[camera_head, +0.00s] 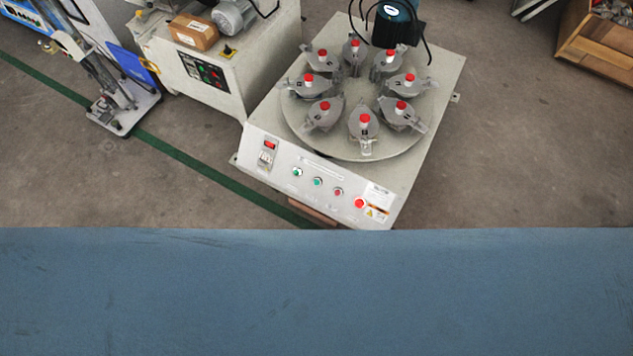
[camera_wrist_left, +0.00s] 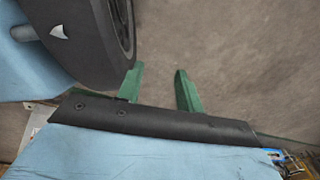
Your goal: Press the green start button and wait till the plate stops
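The tile testing machine (camera_head: 433,110) stands on the floor in the head view, with a round plate (camera_head: 330,140) on top carrying several grey holders with red knobs. Its sloped front panel (camera_head: 330,205) has two green buttons, a left one (camera_head: 297,172) and a right one (camera_head: 317,181). I cannot read which is the start button. In the left wrist view my left gripper (camera_wrist_left: 158,82) has its two green fingers apart, with nothing between them, above bare floor. It is not in the head view, so its distance from the buttons is unclear. My right gripper is not in view.
The panel also has a red button (camera_head: 338,191), a larger red knob (camera_head: 359,203) and a red switch (camera_head: 269,146). Another machine with a cardboard box (camera_head: 194,32) stands behind left. A wooden crate (camera_head: 600,45) is at the far right. A blue surface fills the head view's bottom.

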